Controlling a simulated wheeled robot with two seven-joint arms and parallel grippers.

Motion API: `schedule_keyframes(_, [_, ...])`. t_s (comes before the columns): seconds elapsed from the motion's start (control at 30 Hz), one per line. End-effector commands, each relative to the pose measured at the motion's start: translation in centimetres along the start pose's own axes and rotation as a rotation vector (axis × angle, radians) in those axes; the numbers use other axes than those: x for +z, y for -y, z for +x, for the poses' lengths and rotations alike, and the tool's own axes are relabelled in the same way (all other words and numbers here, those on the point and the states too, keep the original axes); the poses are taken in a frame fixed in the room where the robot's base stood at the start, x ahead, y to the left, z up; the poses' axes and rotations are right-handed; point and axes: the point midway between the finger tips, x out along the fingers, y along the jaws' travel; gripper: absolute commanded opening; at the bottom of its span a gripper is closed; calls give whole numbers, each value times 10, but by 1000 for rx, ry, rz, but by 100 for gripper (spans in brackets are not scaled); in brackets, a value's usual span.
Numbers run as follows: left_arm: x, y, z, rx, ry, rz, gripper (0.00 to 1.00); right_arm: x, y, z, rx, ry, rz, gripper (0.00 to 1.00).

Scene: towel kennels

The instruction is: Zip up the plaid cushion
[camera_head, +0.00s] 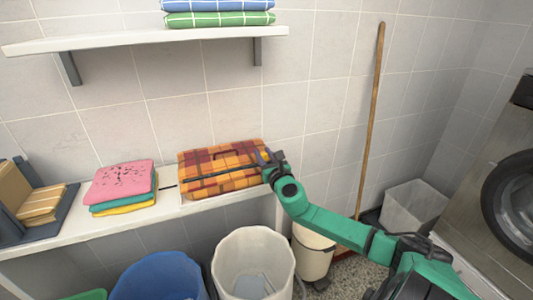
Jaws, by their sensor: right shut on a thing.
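The plaid cushion (215,164) is orange, yellow and dark red. It lies on the white counter (105,230) against the tiled wall. My right gripper (270,161) is at the cushion's right end, shut on a small part there, most likely the zip pull, which its fingers mostly hide. A dark line runs along the cushion's front side. I cannot tell how far the zip is closed. My left gripper is not in view.
Folded pink, green and yellow towels (123,184) lie left of the cushion. A shelf (150,40) with folded towels hangs above. A blue bin (160,277) and a white bin (253,250) stand below the counter. A wooden pole (372,110) leans at the wall.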

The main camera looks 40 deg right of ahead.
Motion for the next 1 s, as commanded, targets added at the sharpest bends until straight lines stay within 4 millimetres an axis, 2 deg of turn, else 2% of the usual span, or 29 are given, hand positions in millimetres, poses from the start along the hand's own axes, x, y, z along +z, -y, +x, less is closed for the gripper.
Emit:
schedule_keyframes(0.17, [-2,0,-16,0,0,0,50,6,-35,0,5,0,7,0])
schedule_keyframes(0.4, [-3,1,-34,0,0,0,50,5,-107,0,7,0,9,0])
schedule_keyframes(0.7, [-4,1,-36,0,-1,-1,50,1,-190,-1,6,0,5,0])
schedule_keyframes(0.83, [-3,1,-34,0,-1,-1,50,1,-214,-1,6,1,4,0])
schedule_keyframes(1.0, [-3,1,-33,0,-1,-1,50,1,-230,-1,3,0,2,0])
